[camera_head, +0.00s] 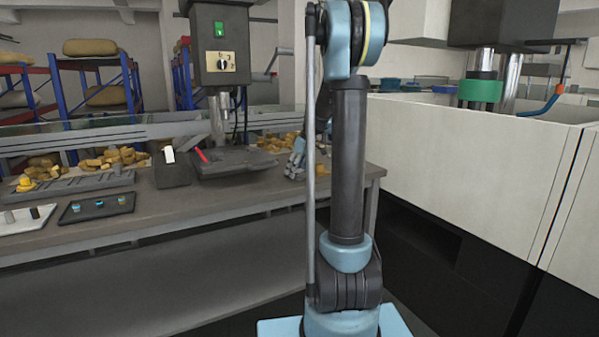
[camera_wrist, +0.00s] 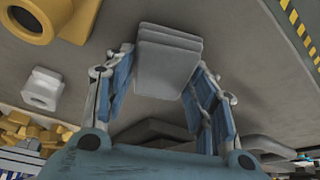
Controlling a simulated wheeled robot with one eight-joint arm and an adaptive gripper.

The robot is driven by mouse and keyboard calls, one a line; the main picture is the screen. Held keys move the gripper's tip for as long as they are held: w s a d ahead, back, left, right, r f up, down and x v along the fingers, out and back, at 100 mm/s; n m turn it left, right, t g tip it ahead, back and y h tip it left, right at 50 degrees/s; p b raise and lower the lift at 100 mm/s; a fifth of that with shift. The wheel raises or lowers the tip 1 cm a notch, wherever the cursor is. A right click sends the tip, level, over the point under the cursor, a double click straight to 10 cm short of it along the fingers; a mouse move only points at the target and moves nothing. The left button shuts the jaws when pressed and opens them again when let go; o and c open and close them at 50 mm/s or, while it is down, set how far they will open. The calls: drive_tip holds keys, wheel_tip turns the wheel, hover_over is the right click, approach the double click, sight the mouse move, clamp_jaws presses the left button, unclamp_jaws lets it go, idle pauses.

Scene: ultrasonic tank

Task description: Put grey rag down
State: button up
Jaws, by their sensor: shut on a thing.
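The grey rag (camera_wrist: 168,62) is a folded, layered pad in the wrist view, between the two fingers of my gripper (camera_wrist: 165,75). My gripper is shut on it. A grey-brown surface fills the view behind the rag; I cannot tell whether the rag touches it. In the head view my gripper (camera_head: 296,158) shows partly, at the right end of the workbench (camera_head: 200,205), beside my arm. The rag cannot be made out in that view.
A drill press (camera_head: 220,60) stands on the bench. A dark tray (camera_head: 95,207) with small caps and a white board (camera_head: 25,220) lie at left. Yellow-brown parts (camera_head: 112,158) lie behind. A large pale tank (camera_head: 470,165) stands at right. The bench's front strip is clear.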

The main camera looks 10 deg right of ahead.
drive_tip(key=o, duration=1.1)
drive_tip(key=shift+f, duration=0.15)
drive_tip(key=v, duration=1.2)
drive_tip(key=s+a+f+m, duration=0.2)
drive_tip(key=s+a, duration=0.1)
drive_tip(key=s, duration=1)
drive_tip(key=s+f+m+h, duration=0.1)
drive_tip(key=s+f+m, duration=0.1)
drive_tip(key=s+f, duration=0.4)
drive_tip(key=s+f+m+h, duration=0.1)
drive_tip(key=s+f, duration=0.5)
drive_tip(key=s, duration=0.6)
drive_tip(key=s+d+f+m+g+h, duration=0.1)
drive_tip(key=s+f+m, duration=0.2)
drive_tip(key=s+f, duration=0.3)
drive_tip(key=shift+s+f, duration=0.2)
drive_tip(key=shift+s, duration=0.75)
drive_tip(key=shift+s+f, duration=0.15)
drive_tip(key=shift+s, duration=0.75)
